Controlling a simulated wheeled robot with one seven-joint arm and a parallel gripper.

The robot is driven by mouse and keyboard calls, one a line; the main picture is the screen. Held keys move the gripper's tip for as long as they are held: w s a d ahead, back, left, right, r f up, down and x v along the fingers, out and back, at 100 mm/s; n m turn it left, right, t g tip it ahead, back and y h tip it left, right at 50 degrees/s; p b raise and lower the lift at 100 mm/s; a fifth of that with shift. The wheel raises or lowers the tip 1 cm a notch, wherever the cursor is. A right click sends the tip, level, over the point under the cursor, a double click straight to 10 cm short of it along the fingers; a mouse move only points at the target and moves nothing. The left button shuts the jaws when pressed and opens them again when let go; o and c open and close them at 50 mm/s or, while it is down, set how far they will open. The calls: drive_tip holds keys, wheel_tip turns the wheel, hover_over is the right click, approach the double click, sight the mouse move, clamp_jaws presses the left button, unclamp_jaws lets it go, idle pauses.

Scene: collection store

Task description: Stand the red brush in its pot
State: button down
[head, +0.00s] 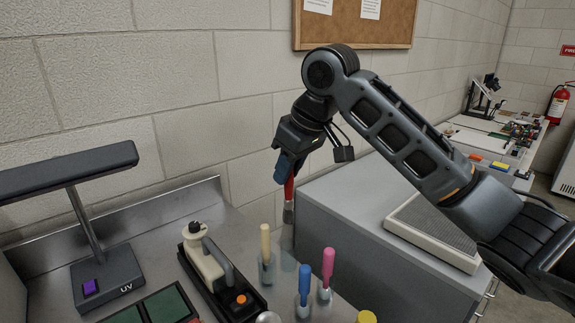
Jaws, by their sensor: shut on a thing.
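My gripper (287,172) is shut on the red brush (289,189) and holds it upright, with its pale bristle end pointing down. A clear pot (288,246) stands just below the brush in the head view and looks empty. I cannot tell whether the bristle end is above the pot's rim or behind it. Other clear pots beside it hold a cream brush (265,243), a blue brush (305,280) and a pink brush (327,266), each standing handle up.
A black tray (252,305) with a cream bottle (205,258) lies left of the pots. A UV lamp (105,285) stands farther left. A grey cabinet (345,235) rises close on the right. A yellow round top (366,317) shows at the front.

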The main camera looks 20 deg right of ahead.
sight(292, 205)
drive_tip(key=shift+f+b, duration=2.05)
drive_tip(key=shift+f, duration=0.3)
drive_tip(key=shift+f+b, duration=0.95)
drive_tip(key=shift+f, duration=2)
drive_tip(key=c, duration=0.9)
unclamp_jaws()
drive_tip(key=shift+o, duration=0.2)
drive_tip(key=shift+r, duration=0.1)
drive_tip(key=shift+v, duration=3.85)
